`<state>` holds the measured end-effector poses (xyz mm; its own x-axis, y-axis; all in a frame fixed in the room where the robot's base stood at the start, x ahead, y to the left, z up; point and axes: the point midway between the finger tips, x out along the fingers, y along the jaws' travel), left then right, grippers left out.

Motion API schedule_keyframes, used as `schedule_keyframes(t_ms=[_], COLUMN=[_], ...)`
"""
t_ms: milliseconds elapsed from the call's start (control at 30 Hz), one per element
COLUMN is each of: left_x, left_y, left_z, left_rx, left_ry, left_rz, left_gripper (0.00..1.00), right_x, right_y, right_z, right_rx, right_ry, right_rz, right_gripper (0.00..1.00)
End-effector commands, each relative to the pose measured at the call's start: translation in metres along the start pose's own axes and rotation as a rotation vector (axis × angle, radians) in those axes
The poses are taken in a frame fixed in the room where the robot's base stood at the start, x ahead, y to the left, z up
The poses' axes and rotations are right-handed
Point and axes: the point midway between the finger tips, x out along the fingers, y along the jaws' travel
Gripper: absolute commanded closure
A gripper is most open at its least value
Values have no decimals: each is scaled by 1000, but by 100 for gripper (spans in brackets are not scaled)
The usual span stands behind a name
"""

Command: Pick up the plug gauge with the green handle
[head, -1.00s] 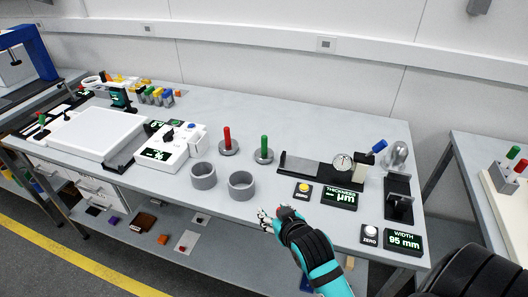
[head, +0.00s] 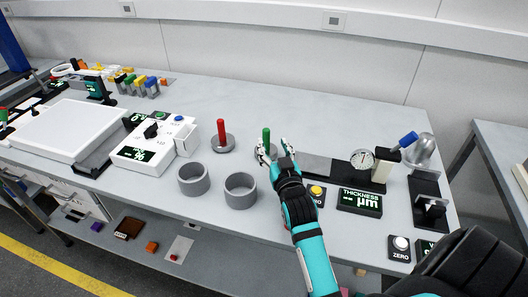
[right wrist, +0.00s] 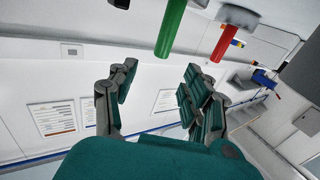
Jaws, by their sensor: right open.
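The plug gauge with the green handle (head: 267,136) stands upright on the bench, its grey base mostly hidden behind my right gripper. My right gripper (head: 275,148) is open, with its fingers to either side of the green handle in the head view. In the right wrist view the green handle (right wrist: 171,27) hangs in from the top, ahead of the gap between the open fingers (right wrist: 158,85). I cannot tell whether any finger touches it. My left gripper is not in view.
A red-handled plug gauge (head: 222,131) stands just left of the green one. Two grey rings (head: 240,191) sit in front. A thickness gauge with a dial (head: 361,160) and a yellow button box (head: 317,194) lie to the right. The bench behind is clear.

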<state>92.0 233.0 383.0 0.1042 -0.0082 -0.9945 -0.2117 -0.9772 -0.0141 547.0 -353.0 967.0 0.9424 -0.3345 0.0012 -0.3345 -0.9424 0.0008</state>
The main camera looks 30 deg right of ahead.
Motion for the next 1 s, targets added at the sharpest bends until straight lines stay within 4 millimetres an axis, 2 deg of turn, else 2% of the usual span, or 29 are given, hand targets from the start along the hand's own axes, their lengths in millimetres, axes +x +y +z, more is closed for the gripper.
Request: schedule_keyframes(t_ms=[33, 167, 700, 967, 1000], left_x=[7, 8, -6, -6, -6], left_y=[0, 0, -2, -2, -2], left_z=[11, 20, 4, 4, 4], left_rx=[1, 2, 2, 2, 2], left_ry=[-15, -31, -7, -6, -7], left_rz=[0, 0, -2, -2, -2], left_gripper=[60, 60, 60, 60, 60], right_x=[0, 6, 72, 75, 75], right_y=[0, 0, 0, -1, -1], right_z=[8, 9, 7, 9, 9], right_rx=[0, 1, 1, 1, 1], right_ry=[1, 2, 2, 1, 1], right_rz=[0, 0, 1, 1, 1], right_gripper=[50, 50, 50, 50, 53])
